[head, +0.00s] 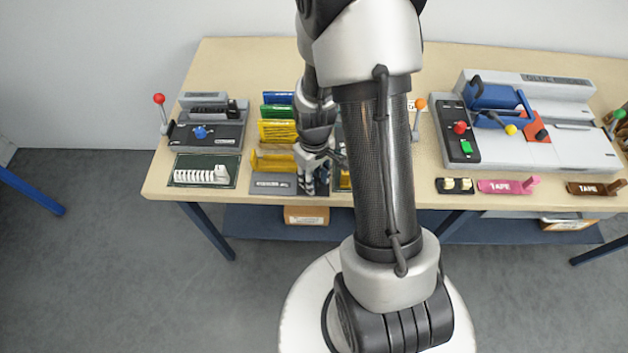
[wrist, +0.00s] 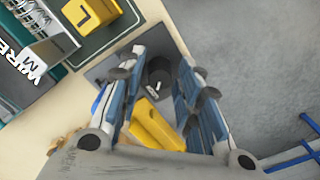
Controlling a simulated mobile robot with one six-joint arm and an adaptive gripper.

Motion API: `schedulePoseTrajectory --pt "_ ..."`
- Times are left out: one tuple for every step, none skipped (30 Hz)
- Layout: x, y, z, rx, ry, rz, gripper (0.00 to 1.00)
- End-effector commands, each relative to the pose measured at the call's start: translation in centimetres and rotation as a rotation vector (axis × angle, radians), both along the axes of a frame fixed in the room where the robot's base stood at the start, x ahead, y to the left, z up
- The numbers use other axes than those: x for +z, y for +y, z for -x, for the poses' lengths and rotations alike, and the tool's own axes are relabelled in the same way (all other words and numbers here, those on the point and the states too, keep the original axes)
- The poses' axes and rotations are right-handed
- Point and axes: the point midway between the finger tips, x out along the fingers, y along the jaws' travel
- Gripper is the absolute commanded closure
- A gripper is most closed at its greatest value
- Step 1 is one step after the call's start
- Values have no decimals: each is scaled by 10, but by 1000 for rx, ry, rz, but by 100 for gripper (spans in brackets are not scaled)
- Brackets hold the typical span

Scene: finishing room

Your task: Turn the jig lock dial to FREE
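The jig lock dial appears to be a dark round knob with a short white mark (wrist: 159,76), set on a dark grey plate (wrist: 105,72) in the wrist view. My gripper (wrist: 161,66) is open, with one finger on each side of the knob and a gap showing on both sides. The setting words by the dial cannot be read. A yellow block (wrist: 155,128) shows between the fingers, closer to the palm. In the head view my gripper (head: 311,186) is low over the bench's front edge, at the right part of the grey plate (head: 270,184), and hides the dial.
Yellow, green and blue racks (head: 278,130) stand behind the plate. A green board with white pieces (head: 205,172) lies left of it. A machine with a blue knob (head: 205,130) stands behind that board. A binding machine (head: 540,115) and tape holders (head: 508,186) are at right.

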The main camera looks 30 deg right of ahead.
Motion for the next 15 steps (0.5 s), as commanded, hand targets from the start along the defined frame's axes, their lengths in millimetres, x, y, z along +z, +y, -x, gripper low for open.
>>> schedulePoseTrajectory --pt "-4 0 0 0 0 0 68" --pt "-6 0 0 0 0 0 68" --pt "-7 0 0 0 0 0 68" --pt "-7 0 0 0 -1 0 68" --pt "-7 0 0 0 -1 0 68" --pt "-8 0 0 0 -1 0 68" --pt "-7 0 0 0 -1 0 68" --pt "-7 0 0 0 -1 0 68" --pt "-7 0 0 0 -1 0 68" --pt "-7 0 0 0 -1 0 68" --pt "-7 0 0 0 -1 0 68" --pt "-7 0 0 0 -1 0 69" --pt "-7 0 0 0 -1 0 71" --pt "-7 0 0 0 -1 0 73" --pt "-7 0 0 0 -1 0 76"
